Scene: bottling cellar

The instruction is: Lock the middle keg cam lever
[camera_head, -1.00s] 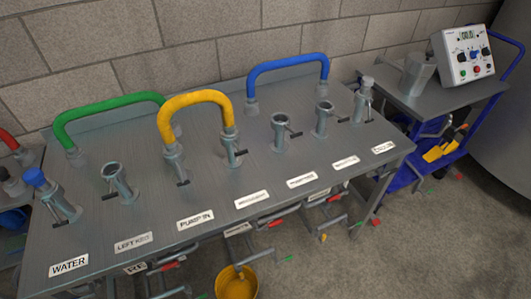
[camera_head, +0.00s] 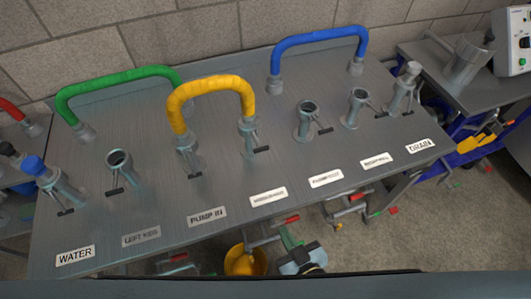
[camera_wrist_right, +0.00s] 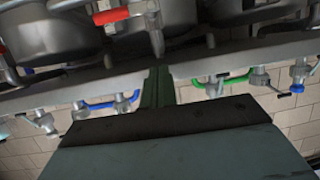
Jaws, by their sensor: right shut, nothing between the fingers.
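The middle keg port (camera_head: 248,130) stands on the steel bench (camera_head: 225,180) behind a label that seems to read middle keg (camera_head: 268,196). The right end of the yellow hose (camera_head: 212,82) sits on it; the hose's other end is on the port behind the PUMP IN label. A dark cam lever (camera_head: 261,149) sticks out from its lower right side. My right gripper (camera_head: 289,237) is shut and empty, below the bench's front edge and apart from the lever. Its shut fingers also show in the wrist view (camera_wrist_right: 158,87). My left gripper is not in view.
A green hose (camera_head: 120,80) and a blue hose (camera_head: 320,36) arch at the back. Other ports with levers stand along the bench. A yellow bucket (camera_head: 245,262) and red-handled valves are under the front edge. A side table with a control box (camera_head: 512,40) is at right.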

